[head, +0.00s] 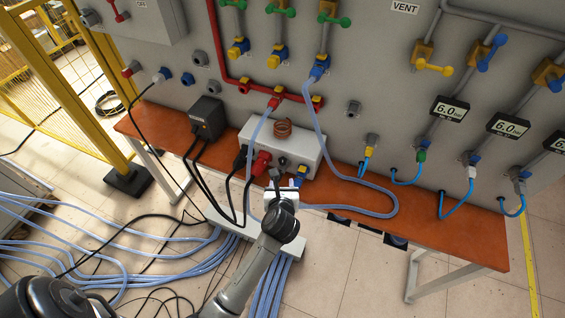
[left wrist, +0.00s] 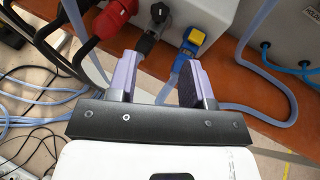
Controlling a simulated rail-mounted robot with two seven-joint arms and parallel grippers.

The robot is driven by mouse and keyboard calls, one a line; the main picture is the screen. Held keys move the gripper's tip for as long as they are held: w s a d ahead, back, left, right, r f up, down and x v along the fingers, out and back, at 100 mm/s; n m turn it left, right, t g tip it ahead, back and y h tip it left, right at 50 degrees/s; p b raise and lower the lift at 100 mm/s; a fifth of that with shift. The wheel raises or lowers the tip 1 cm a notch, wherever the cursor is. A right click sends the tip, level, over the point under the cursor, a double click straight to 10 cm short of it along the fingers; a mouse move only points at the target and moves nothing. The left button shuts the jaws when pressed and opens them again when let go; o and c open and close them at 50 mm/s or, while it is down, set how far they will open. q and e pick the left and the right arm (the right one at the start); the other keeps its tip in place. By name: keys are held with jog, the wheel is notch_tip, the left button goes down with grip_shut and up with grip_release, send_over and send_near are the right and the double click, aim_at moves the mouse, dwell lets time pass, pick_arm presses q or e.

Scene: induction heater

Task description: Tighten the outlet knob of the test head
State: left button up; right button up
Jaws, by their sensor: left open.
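The test head is a light grey box (head: 308,150) with a copper coil (head: 283,128) on top, standing on the brown bench. Its front carries a red plug (head: 261,162), a dark round fitting and a blue-and-yellow fitting. In the left wrist view these are the red plug (left wrist: 112,14), the dark grey knob-like fitting (left wrist: 152,32) and the blue-and-yellow fitting (left wrist: 192,41). I cannot tell for sure which one is the outlet knob. My left gripper (left wrist: 157,68) is open and empty in front of the box, the dark fitting appearing between its purple-padded fingers. My right gripper is not in view.
The brown bench (head: 440,222) runs along a grey panel with pipes, valves and gauges. A black box (head: 207,118) stands left of the test head. A light-blue hose (head: 345,178) loops over the bench on the right. Several hoses and cables lie on the floor.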

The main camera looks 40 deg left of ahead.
aim_at(282, 160)
pick_arm(q)
jog(key=b+x, duration=0.1)
jog(key=x, duration=1.2)
jog(key=shift+w+a+b, duration=0.15)
jog(key=shift+a+b, duration=0.05)
jog(key=shift+b, duration=0.15)
jog(key=c, duration=0.6)
jog(key=shift+r+p, duration=0.15)
jog(key=shift+p, duration=0.3)
jog(key=shift+c, duration=0.2)
jog(key=m+t+h+p, duration=0.1)
jog(key=m+h+p, duration=0.1)
jog(key=p, duration=0.2)
jog(key=m+t+h+p, duration=0.1)
jog(key=m+p, duration=0.1)
jog(key=p, duration=0.1)
jog(key=shift+a+r+h+p, duration=0.15)
jog(key=shift+a+h+p, duration=0.1)
jog(key=shift+h+p, duration=0.15)
jog(key=shift+f+m+h+p, duration=0.3)
jog(key=shift+p, duration=0.1)
